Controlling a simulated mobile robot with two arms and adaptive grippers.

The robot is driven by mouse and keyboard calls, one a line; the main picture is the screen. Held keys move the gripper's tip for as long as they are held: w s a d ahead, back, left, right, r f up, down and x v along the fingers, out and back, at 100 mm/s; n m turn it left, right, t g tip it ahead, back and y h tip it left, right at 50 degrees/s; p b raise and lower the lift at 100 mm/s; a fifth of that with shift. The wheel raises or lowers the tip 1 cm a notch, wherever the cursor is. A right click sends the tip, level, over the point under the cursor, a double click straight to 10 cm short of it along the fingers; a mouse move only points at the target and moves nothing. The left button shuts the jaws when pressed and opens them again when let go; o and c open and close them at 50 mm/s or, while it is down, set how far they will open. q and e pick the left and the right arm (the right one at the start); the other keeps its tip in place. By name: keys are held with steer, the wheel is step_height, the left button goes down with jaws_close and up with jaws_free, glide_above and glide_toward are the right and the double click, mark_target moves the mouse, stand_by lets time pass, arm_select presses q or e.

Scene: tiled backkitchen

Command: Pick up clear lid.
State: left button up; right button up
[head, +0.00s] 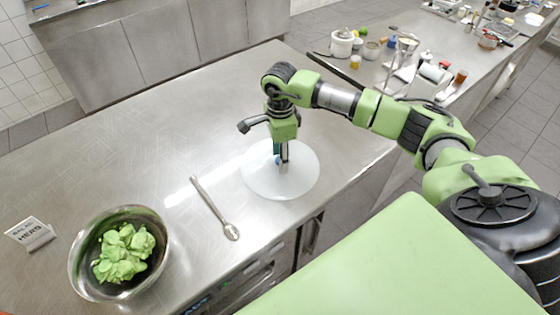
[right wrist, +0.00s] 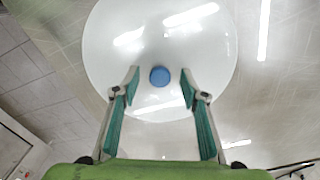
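The clear lid (head: 298,183) is a round, translucent disc lying on the steel counter near its front edge. It fills the upper part of the right wrist view (right wrist: 205,50). Its small blue knob (right wrist: 160,76) sits between the two fingertips in that view, with gaps on both sides. My right gripper (head: 281,160) points down over the middle of the lid and is open (right wrist: 159,80). In the head view the fingers partly hide the knob. My left gripper is not in view.
A metal spoon (head: 213,206) lies left of the lid. A steel bowl (head: 77,265) with green leaves (head: 124,252) and a small sign (head: 30,233) stand farther left. Jars and a rack (head: 402,57) crowd the far counter. The counter behind the lid is clear.

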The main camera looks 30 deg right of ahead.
steer(key=shift+f, duration=0.35)
jaws_close()
